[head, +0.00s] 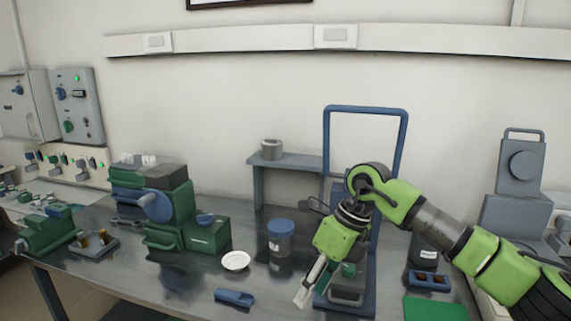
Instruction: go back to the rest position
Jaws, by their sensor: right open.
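My right arm, green and black, comes in from the right edge. Its right gripper (305,290) hangs over the front middle of the table (180,296), pointing down and to the left. It is open and I see nothing between its fingers. It is in front of a blue-framed stand (366,285) and partly hides it. My left gripper is not in the head view.
A blue-lidded jar (281,242), a white dish (235,260) and a blue tray-like piece (234,298) lie left of the gripper. A green machine (178,212) stands further left. A dark jar (424,254) and a green mat (434,309) are at right.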

